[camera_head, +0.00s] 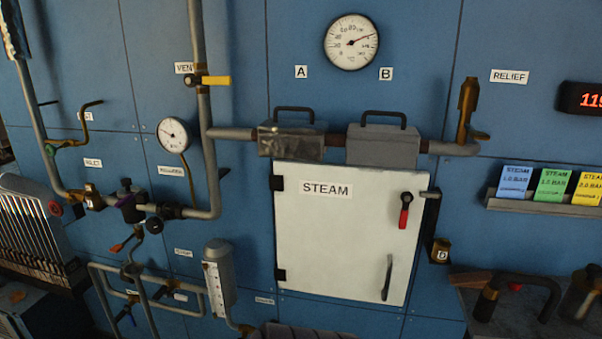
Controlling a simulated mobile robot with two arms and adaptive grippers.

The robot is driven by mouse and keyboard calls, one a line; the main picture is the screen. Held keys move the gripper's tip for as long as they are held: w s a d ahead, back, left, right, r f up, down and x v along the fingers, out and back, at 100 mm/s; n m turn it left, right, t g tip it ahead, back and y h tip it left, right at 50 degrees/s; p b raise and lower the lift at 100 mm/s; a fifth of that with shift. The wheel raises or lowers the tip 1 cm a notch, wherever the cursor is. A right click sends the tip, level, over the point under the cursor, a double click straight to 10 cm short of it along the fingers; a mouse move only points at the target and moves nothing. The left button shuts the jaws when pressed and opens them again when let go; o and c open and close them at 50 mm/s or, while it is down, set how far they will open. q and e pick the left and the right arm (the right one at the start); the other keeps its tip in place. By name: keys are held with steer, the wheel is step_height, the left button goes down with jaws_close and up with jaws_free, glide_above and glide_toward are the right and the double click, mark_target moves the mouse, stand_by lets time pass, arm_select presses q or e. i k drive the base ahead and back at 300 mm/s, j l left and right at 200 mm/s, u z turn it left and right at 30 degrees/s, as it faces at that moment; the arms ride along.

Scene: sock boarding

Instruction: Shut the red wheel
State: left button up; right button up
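A small round dark-red part (55,208) sits at the far left, beside the lower end of the grey inlet pipe and next to the ribbed metal unit. It looks like a small handwheel, but it is too small and dark to tell whether it is open or shut. A red-tipped lever (118,246) hangs below the regulator (130,203) on the same pipe run. A red-handled latch (405,212) is on the white STEAM door (325,240), which is closed. Neither of my grippers is in view.
Pipes and valves cover the left of the blue wall, including a yellow-handled vent valve (215,81). A round gauge (351,42) hangs at the top. A brass relief valve (467,105) and a card shelf (545,205) are at right. Dark-handled items (520,282) stand at lower right.

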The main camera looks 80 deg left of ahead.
mark_target(58, 207)
steer(key=u, duration=4.2)
steer(key=z, duration=0.45)
steer(key=i+j+z, duration=0.15)
steer(key=j+z, duration=0.15)
steer(key=i+j+z, duration=0.15)
steer(key=j+z, duration=0.45)
steer(key=j, duration=0.2)
steer(key=i, duration=0.05)
